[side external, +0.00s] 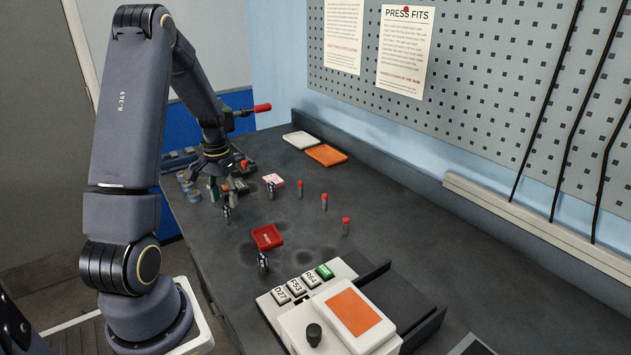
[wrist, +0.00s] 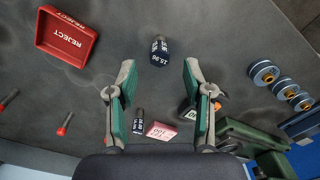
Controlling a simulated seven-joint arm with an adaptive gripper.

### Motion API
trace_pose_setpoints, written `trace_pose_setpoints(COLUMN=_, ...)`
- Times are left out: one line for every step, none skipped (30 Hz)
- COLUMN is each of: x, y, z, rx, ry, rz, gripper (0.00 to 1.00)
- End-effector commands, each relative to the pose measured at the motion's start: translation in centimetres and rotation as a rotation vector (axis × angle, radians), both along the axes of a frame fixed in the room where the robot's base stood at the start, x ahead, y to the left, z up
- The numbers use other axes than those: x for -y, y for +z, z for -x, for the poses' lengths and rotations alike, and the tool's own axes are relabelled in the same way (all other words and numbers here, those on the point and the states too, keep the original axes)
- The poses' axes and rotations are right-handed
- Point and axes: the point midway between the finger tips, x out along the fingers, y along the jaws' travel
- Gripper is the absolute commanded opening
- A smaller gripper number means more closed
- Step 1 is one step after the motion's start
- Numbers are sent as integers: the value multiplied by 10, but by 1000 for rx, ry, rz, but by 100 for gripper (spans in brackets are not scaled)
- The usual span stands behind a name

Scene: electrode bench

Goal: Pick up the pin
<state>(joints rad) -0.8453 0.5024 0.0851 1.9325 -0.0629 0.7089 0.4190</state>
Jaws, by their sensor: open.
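Several pin-like parts are in view, and I cannot tell for sure which one is the pin. A dark cylinder with white lettering (wrist: 160,52) stands just beyond my fingertips in the wrist view, roughly centred between them; it also shows below my gripper in the side view (side external: 227,212). A second dark cylinder (wrist: 138,120) stands nearer the palm, by a pink block (wrist: 160,131). A third (side external: 263,260) stands in front of the red tray. Grey red-topped pins (side external: 299,188) stand to the right. My gripper (wrist: 158,67) is open and empty.
The red REJECT tray (wrist: 67,56) lies at upper left in the wrist view. Stacks of rings (wrist: 263,73) and a green fixture (wrist: 238,136) are at right. A white device with an orange panel (side external: 354,309) stands at the front. White (side external: 301,140) and orange (side external: 326,155) trays lie behind.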

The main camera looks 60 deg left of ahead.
Motion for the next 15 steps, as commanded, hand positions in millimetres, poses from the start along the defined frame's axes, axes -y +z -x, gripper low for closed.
trace_pose_setpoints(x=1, y=-5, z=1, rx=-2, ry=0, rz=2, gripper=51)
trace_pose_setpoints(x=1, y=-8, z=1, rx=-2, ry=0, rz=3, gripper=51)
trace_pose_setpoints(x=2, y=-14, z=2, rx=-2, ry=0, rz=4, gripper=51)
trace_pose_setpoints(x=2, y=-20, z=2, rx=-3, ry=1, rz=4, gripper=51)
trace_pose_setpoints(x=2, y=-25, z=3, rx=-2, ry=1, rz=4, gripper=51)
trace_pose_setpoints(x=2, y=-31, z=3, rx=-2, ry=1, rz=4, gripper=51)
trace_pose_setpoints(x=2, y=-36, z=3, rx=-2, ry=1, rz=4, gripper=51)
trace_pose_setpoints(x=2, y=-40, z=3, rx=-2, ry=0, rz=4, gripper=51)
trace_pose_setpoints(x=2, y=-45, z=3, rx=-2, ry=0, rz=2, gripper=51)
trace_pose_setpoints(x=2, y=-47, z=3, rx=-2, ry=0, rz=2, gripper=51)
trace_pose_setpoints(x=2, y=-49, z=3, rx=-1, ry=0, rz=2, gripper=51)
trace_pose_setpoints(x=2, y=-51, z=3, rx=0, ry=0, rz=0, gripper=51)
trace_pose_setpoints(x=1, y=-51, z=3, rx=0, ry=0, rz=0, gripper=51)
trace_pose_setpoints(x=1, y=-51, z=3, rx=1, ry=0, rz=-1, gripper=51)
trace_pose_setpoints(x=1, y=-51, z=3, rx=1, ry=0, rz=-1, gripper=51)
